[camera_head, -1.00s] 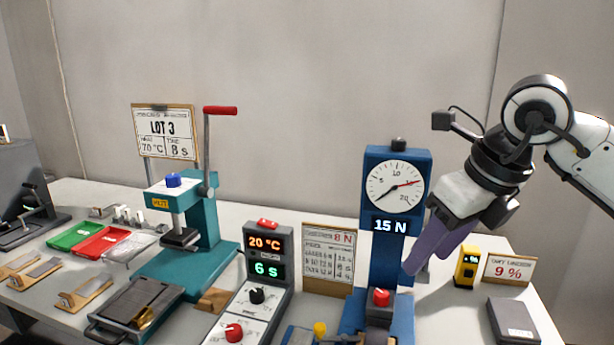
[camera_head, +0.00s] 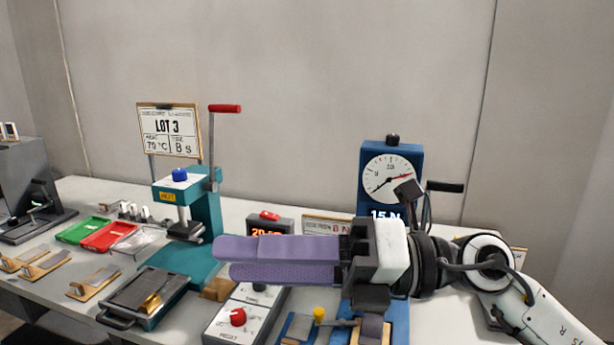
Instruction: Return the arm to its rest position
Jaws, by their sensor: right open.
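My right gripper (camera_head: 228,261) is in the camera_head view, with its arm coming in from the right. Its long purple fingers point left, above the front part of the bench. It is open, and nothing shows between the fingers. My left gripper is not in view.
A teal press (camera_head: 206,228) with a red-tipped lever stands left of the fingers. A dark tray (camera_head: 146,296), green tray (camera_head: 82,230) and red tray (camera_head: 110,236) lie on the bench (camera_head: 60,291). The LOT 3 sign (camera_head: 169,130) stands behind.

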